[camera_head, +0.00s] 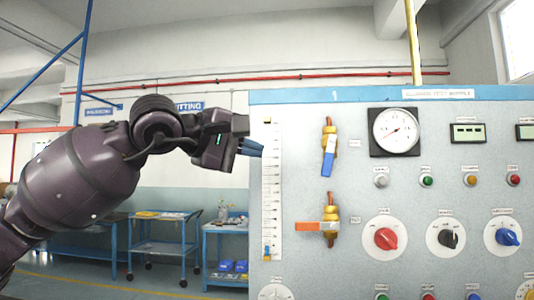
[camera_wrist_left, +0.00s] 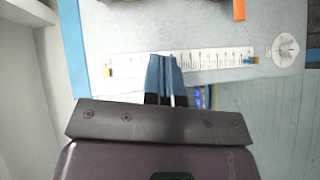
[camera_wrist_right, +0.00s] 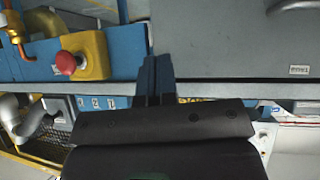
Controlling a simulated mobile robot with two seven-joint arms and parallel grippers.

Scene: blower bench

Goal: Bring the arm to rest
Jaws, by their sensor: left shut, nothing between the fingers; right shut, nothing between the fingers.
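My left arm comes in from the left in the head view. Its gripper (camera_head: 258,149) is shut and empty, its blue fingers at the left edge of the grey panel (camera_head: 350,270), by the white vertical scale (camera_head: 271,190). In the left wrist view the shut blue fingers (camera_wrist_left: 164,60) overlap the scale (camera_wrist_left: 205,59); whether they touch it I cannot tell. My right gripper (camera_wrist_right: 155,62) shows only in the right wrist view. Its blue fingers are together and empty, in front of a blue frame edge and a grey surface (camera_wrist_right: 220,40).
The panel carries a round gauge (camera_head: 395,131), a blue-handled valve (camera_head: 329,155), an orange-handled valve (camera_head: 317,227), and red, black and blue knobs. A red mushroom button (camera_wrist_right: 66,62) on a yellow box is left of the right gripper. Blue carts (camera_head: 160,245) stand behind.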

